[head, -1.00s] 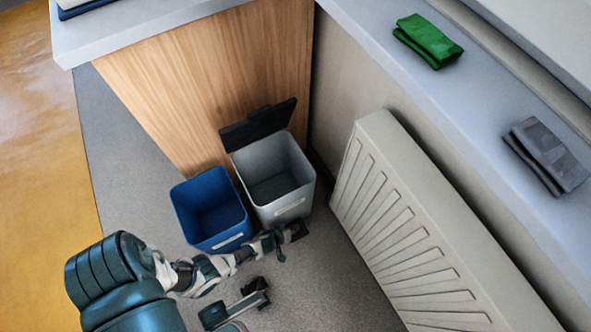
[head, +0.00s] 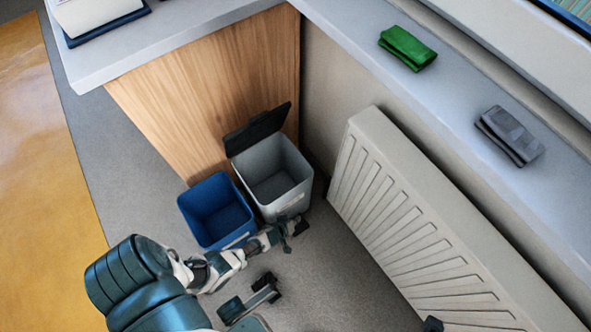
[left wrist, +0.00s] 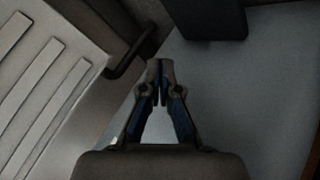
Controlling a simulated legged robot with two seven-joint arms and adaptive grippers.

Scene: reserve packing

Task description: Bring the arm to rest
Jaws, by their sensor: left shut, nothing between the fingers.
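My left arm comes in from the lower left of the head view. My left gripper (head: 298,229) is low, in front of the grey bin and close to it in the picture. In the left wrist view the fingertips of my left gripper (left wrist: 160,66) meet, with nothing between them. I cannot tell from the head view how far the gripper is from the bin.
A blue bin (head: 188,213) and a grey bin (head: 290,203) with its dark lid (head: 258,128) raised stand by a wooden panel (head: 200,90). A radiator (head: 365,150) is at the right. A green packet (head: 408,48) and a grey packet (head: 510,135) lie on the ledge (head: 455,120).

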